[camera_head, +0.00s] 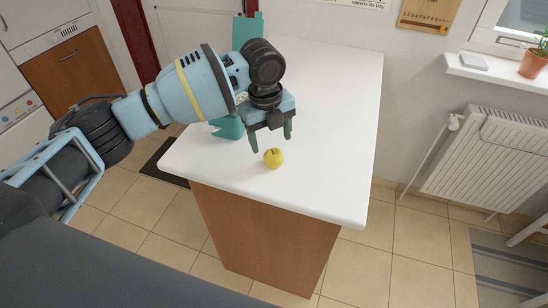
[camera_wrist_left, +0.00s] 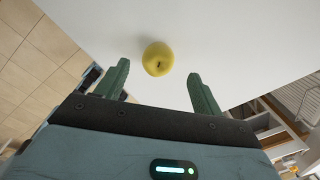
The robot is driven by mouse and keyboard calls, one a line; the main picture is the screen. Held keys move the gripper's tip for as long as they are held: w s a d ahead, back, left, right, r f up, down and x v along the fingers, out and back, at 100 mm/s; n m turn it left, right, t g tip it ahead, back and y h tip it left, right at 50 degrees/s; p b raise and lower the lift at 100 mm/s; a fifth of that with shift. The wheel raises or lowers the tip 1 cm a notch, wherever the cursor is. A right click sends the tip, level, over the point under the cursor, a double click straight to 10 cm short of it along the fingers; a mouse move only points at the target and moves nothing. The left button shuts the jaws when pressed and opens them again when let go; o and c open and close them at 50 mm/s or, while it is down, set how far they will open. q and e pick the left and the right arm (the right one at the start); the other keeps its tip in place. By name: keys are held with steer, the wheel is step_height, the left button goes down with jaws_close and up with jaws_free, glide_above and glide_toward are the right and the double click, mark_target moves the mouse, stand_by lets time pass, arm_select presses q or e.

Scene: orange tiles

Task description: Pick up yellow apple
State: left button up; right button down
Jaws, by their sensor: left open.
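The yellow apple (camera_head: 273,158) sits on the white countertop (camera_head: 325,170), near its front edge. My left gripper (camera_head: 271,143) is above the counter, close to the apple and just behind it in the head view, with its green fingers pointing down. The fingers are spread and nothing is between them. In the left wrist view the apple (camera_wrist_left: 158,58) lies beyond the fingertips, roughly centred between the two fingers (camera_wrist_left: 158,80). I cannot tell the exact height of the fingertips above the counter. My right gripper is in neither view.
A teal object (camera_head: 230,128) stands on the counter beside my left gripper, partly hidden by my arm. The counter's right part and back are clear. A white radiator (camera_head: 490,160) is on the wall at right. A potted plant (camera_head: 534,62) stands on the windowsill.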

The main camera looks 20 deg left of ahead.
mark_target(273, 153)
arm_select(q)
steer(key=shift+d+f, duration=0.15)
steer(key=shift+f, duration=1.15)
steer(key=shift+d+f, duration=0.1)
steer(key=shift+f, duration=1.2)
steer(key=shift+c, duration=0.3)
steer(key=c, duration=1)
steer(key=shift+c, duration=0.2)
steer(key=shift+r, duration=0.15)
steer(key=shift+r, duration=0.55)
step_height(273, 153, up, 2)
steer(key=shift+r, duration=0.2)
steer(key=s+a+r, duration=0.1)
steer(key=s+a, duration=0.9)
steer(key=s, duration=0.2)
steer(key=shift+a+r+p, duration=0.15)
steer(key=shift+a+p, duration=0.15)
steer(key=shift+p, duration=0.05)
